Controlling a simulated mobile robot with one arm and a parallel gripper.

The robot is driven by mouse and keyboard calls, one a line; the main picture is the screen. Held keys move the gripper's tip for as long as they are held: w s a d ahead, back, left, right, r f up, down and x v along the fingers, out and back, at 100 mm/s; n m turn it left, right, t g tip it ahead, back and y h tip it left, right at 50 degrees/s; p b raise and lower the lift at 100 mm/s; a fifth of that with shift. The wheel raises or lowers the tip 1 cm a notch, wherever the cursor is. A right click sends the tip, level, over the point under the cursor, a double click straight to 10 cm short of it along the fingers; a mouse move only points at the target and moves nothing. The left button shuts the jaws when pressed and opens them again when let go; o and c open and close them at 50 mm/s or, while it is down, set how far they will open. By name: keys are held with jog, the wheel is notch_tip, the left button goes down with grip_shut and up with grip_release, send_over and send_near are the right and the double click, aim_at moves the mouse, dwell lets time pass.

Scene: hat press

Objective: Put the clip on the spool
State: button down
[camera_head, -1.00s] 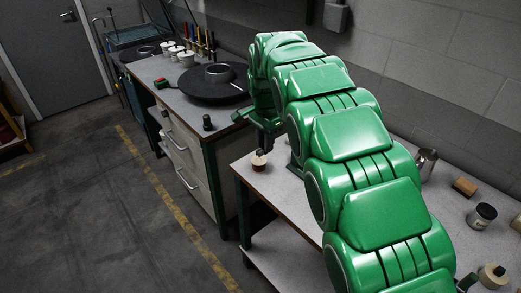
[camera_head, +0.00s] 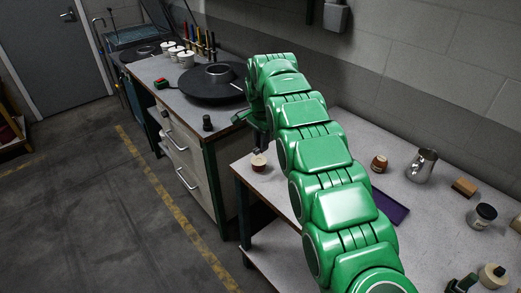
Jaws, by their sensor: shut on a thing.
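My green arm crosses the picture and hides much of the near table. My gripper (camera_head: 262,137) is at its far end, over the table's back left corner, partly hidden behind the wrist. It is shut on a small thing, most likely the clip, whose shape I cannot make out. A small round cream and reddish piece (camera_head: 259,162), possibly the spool, stands on the table just below the gripper. A brown-red round piece (camera_head: 379,164) with a pale label stands right of the arm. I cannot tell for sure which is the spool.
The near table (camera_head: 345,125) also bears a purple tray (camera_head: 389,207), a metal jug (camera_head: 421,165), a wooden block (camera_head: 464,187) and a dark-lidded jar (camera_head: 482,216). A black round plate (camera_head: 212,87) and white cups (camera_head: 186,59) are on the far bench. The floor at left is clear.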

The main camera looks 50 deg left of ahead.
jog(key=shift+w+a+f, duration=0.35)
jog(key=shift+a+f, duration=0.3)
jog(key=shift+f, duration=0.2)
jog(key=shift+w+a+f, duration=0.15)
jog(key=shift+f, duration=0.2)
jog(key=shift+f, duration=1.45)
jog(key=shift+f, duration=0.15)
jog(key=c, duration=0.9)
grip_release()
jog(key=shift+c, duration=0.2)
notch_tip(320, 180, up, 8)
